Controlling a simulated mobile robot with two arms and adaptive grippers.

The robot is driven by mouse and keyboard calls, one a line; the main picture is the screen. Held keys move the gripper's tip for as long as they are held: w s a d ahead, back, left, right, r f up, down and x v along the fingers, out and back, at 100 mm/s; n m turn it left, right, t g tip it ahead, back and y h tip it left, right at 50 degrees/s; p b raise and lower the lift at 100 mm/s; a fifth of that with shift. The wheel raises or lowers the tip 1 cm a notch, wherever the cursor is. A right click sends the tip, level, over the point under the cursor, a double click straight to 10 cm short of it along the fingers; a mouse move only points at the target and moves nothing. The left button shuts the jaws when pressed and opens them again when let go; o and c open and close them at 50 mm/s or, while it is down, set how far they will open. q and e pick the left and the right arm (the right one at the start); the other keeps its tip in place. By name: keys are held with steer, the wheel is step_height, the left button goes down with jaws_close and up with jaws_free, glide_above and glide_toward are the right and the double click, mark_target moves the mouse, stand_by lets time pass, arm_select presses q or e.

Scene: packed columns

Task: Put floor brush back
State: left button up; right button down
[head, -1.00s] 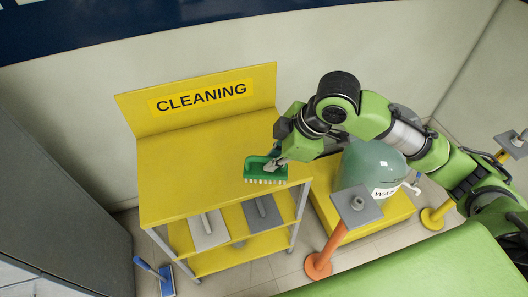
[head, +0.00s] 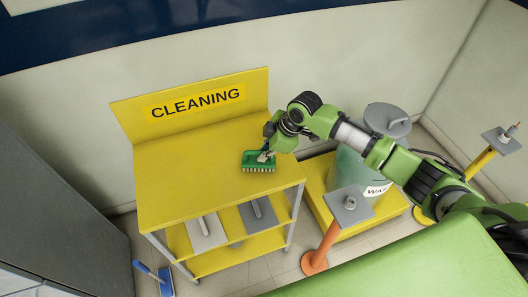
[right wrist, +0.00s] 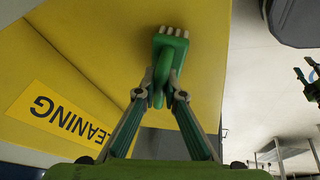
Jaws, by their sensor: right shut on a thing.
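The green floor brush (head: 257,161) with pale bristles is over the right part of the yellow cleaning cart's top (head: 190,170). Its bristles face down, and I cannot tell whether they touch the surface. My right gripper (head: 266,153) is shut on the brush's handle. In the right wrist view the brush (right wrist: 170,45) has its looped handle between the two fingers of the right gripper (right wrist: 162,90), with the yellow top behind it. My left gripper is not in view.
The cart's sign board (head: 195,105) reads CLEANING. Grey flat tools (head: 207,232) lie on the lower shelf. A green tank (head: 355,175) stands on a yellow base to the right, near an orange post (head: 320,248). A blue brush (head: 166,280) is at lower left. Most of the cart top is clear.

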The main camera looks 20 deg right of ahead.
steer(key=shift+f, duration=0.35)
steer(key=shift+f, duration=0.1)
steer(key=c, duration=2.1)
jaws_free()
steer(key=shift+c, duration=0.2)
steer(key=b+v, duration=0.1)
steer(key=v, duration=1.1)
